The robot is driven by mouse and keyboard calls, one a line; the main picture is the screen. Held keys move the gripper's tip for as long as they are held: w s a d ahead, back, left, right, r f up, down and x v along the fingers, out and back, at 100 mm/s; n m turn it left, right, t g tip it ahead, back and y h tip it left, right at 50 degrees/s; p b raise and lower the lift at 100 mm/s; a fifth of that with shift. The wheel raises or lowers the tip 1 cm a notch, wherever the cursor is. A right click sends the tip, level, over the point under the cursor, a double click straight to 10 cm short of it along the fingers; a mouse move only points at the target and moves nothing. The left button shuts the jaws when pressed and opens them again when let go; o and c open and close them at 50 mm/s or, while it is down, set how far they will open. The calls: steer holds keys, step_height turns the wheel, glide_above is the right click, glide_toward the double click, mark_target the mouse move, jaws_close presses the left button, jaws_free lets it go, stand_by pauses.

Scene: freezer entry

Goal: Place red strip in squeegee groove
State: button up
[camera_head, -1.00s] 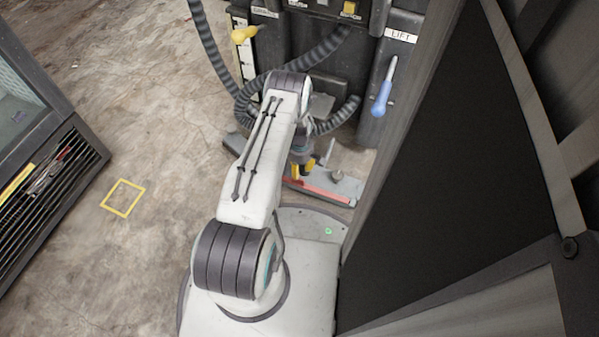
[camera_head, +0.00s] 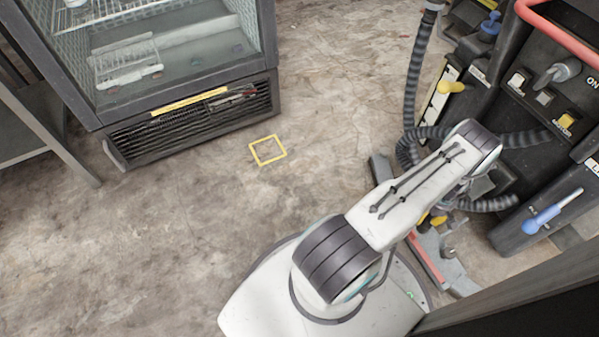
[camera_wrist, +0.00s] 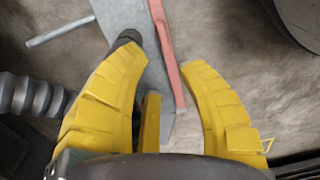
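The red strip (camera_head: 427,260) lies low by the floor beside the machine, along the grey squeegee (camera_head: 452,268). In the wrist view the strip (camera_wrist: 164,45) runs lengthwise along the edge of the grey squeegee body (camera_wrist: 122,14). I cannot tell whether it sits in the groove. My gripper (camera_wrist: 163,62) has its yellow fingers spread, with the strip seen between and beyond them. A shorter yellow piece stands between the fingers. In the head view my gripper (camera_head: 436,220) is just above the squeegee, partly hidden by my arm.
The black cleaning machine (camera_head: 520,130) with hoses and a blue lever (camera_head: 550,212) stands close on the right. A glass-fronted freezer (camera_head: 190,110) is at the upper left. A yellow square (camera_head: 268,150) marks open concrete floor. A dark panel edges the lower right.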

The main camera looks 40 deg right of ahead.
steer(key=w+r, duration=1.6)
steer(key=w+a+r+n+h, duration=0.1)
steer(key=w+a+r, duration=1.1)
steer(key=w+r, duration=0.3)
steer(key=w+a+r+n+t, duration=0.1)
steer(key=a+r, duration=0.5)
steer(key=a, duration=0.3)
steer(key=a+r, duration=0.6)
steer(key=a, duration=0.3)
steer(key=s+a+r, duration=0.2)
steer(key=s+a, duration=0.3)
steer(key=a, duration=0.3)
steer(key=s+a+r+t, duration=0.1)
steer(key=s+a+r, duration=0.1)
steer(key=s+a, duration=0.4)
steer(key=shift+s+a+r+n+y, duration=0.2)
steer(key=shift+a+n+y, duration=0.15)
steer(key=shift+a, duration=0.6)
